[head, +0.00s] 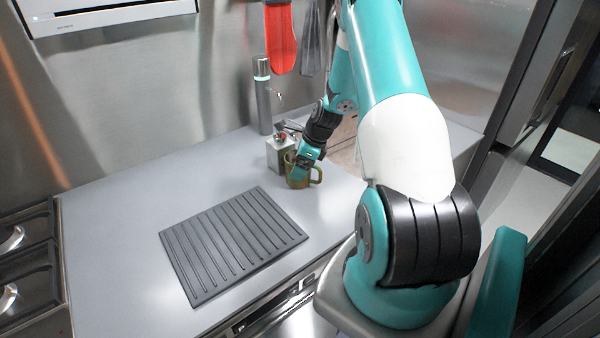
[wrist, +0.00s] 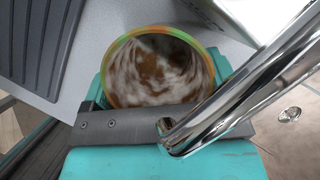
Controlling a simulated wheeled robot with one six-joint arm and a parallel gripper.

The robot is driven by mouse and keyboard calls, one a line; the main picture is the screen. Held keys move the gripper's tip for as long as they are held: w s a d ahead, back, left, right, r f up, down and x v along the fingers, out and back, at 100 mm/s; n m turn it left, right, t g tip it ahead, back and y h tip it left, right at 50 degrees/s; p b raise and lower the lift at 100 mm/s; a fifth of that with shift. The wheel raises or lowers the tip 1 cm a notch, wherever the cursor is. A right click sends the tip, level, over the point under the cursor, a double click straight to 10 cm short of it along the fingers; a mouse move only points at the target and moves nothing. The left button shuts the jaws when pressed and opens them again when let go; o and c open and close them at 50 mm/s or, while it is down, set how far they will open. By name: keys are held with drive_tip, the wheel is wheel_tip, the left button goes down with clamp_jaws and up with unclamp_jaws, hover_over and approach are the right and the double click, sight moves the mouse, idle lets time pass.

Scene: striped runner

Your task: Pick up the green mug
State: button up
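The green mug (head: 295,182) stands on the grey counter at the right, its handle pointing right in the head view. In the wrist view I look down into the mug (wrist: 158,72); its rim is green and orange and its inside is mottled brown and white. My gripper (head: 306,160) is down at the mug from above. In the wrist view its teal fingers flank the mug on the left and right, very close to its wall. I cannot tell whether they press on it. The fingertips are partly hidden by the mug.
A metal canister (head: 280,152) stands right behind the mug. A grey cylindrical bottle (head: 263,98) is further back. A dark ribbed mat (head: 233,243) lies in front left. A chrome tube (wrist: 245,85) crosses the wrist view. The left counter (head: 110,240) is clear.

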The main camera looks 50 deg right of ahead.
drive_tip(key=c, duration=0.4)
drive_tip(key=shift+c, duration=0.2)
drive_tip(key=shift+r, duration=0.15)
drive_tip(key=shift+r+b, duration=0.45)
drive_tip(key=shift+r, duration=0.1)
wheel_tip(320, 180, up, 2)
drive_tip(key=shift+s+r+b, duration=0.1)
drive_tip(key=shift+b, duration=0.4)
drive_tip(key=s+a+b, duration=0.4)
drive_tip(key=s, duration=1.3)
drive_tip(key=shift+s+a, duration=0.15)
drive_tip(key=shift+s, duration=0.05)
